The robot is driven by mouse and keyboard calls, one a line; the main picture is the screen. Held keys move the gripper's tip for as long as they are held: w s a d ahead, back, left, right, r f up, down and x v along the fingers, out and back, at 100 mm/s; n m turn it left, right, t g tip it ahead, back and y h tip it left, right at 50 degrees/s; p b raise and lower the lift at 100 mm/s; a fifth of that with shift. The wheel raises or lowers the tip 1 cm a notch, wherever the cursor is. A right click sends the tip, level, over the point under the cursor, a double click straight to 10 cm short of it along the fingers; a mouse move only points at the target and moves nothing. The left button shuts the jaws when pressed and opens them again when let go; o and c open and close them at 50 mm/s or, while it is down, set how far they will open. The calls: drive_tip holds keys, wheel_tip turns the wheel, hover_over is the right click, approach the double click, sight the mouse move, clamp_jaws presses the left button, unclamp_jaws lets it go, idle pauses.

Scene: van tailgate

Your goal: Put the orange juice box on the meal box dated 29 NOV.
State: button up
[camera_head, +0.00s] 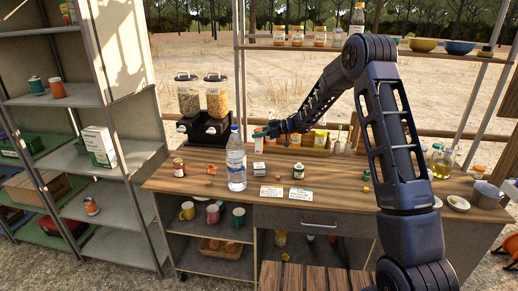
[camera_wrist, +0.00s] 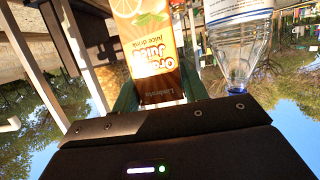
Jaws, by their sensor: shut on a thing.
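My gripper (camera_head: 263,132) is shut on the orange juice box (camera_wrist: 148,50), above the back of the counter. The box is orange and white with printed fruit, and its lettering is upside down in the wrist view. In the head view only a small pale part of the box (camera_head: 258,145) shows beneath the fingers. Two flat white boxes or cards with green marks, a left one (camera_head: 271,191) and a right one (camera_head: 301,194), lie on the counter front. Their print is too small to read, so I cannot tell which bears 29 NOV.
A tall water bottle (camera_head: 236,163) stands left of my gripper and shows close beside the juice box in the wrist view (camera_wrist: 240,45). Jars (camera_head: 298,171) and (camera_head: 179,167) and an orange item (camera_head: 211,169) are on the counter (camera_head: 335,200). A cereal dispenser (camera_head: 203,130) stands behind.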

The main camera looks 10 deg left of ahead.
sight(259, 147)
drive_tip(key=shift+f, duration=3.75)
drive_tip(key=shift+f, duration=0.15)
drive_tip(key=o, duration=1.1)
drive_tip(key=shift+r, duration=0.2)
drive_tip(key=v, duration=1.2)
